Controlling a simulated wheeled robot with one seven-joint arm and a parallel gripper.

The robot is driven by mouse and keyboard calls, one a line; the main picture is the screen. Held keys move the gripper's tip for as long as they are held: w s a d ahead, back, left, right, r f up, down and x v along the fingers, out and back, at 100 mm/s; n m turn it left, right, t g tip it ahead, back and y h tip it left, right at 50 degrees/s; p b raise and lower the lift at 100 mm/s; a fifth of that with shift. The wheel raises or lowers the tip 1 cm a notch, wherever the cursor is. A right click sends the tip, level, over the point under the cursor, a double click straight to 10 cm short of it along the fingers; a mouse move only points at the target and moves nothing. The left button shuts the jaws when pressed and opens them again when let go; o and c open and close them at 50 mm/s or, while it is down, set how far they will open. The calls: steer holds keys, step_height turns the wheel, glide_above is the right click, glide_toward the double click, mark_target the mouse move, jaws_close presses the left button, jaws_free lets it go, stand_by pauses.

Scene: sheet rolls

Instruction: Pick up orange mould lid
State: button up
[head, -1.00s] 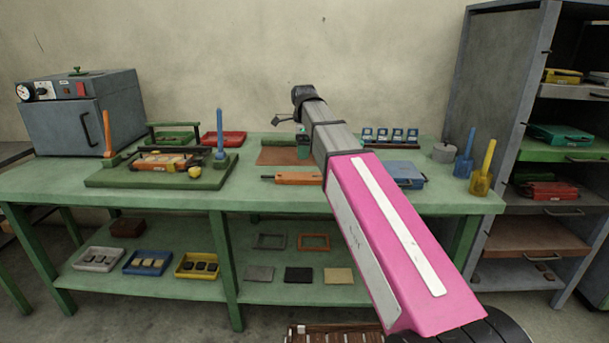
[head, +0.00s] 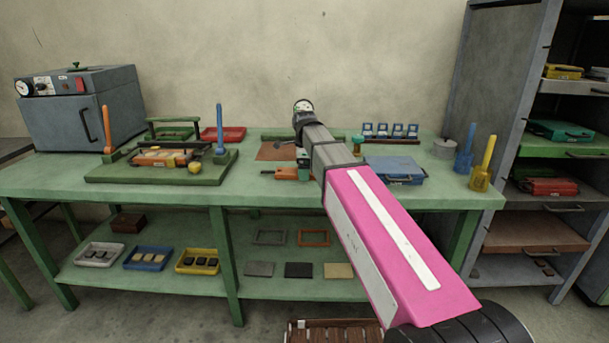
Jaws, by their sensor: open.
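The orange mould lid (head: 286,173) lies flat near the front edge of the green bench, about mid-bench, with a small handle at its left end. My arm hides its right part. My gripper (head: 304,168) is small and partly hidden behind my pink arm. It is open, down at the right part of the lid, and I cannot tell whether it touches it. Nothing shows held in it.
A blue case (head: 396,170) lies right of my arm, with a brown mat (head: 273,151) behind the lid. A green board (head: 200,178) with a roller frame stands left. The bench front left of the lid is clear. A grey cabinet (head: 490,110) stands right.

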steer(key=shift+f, duration=0.25)
steer(key=c, duration=1.4)
steer(key=shift+c, duration=0.7)
steer(key=shift+r, duration=0.15)
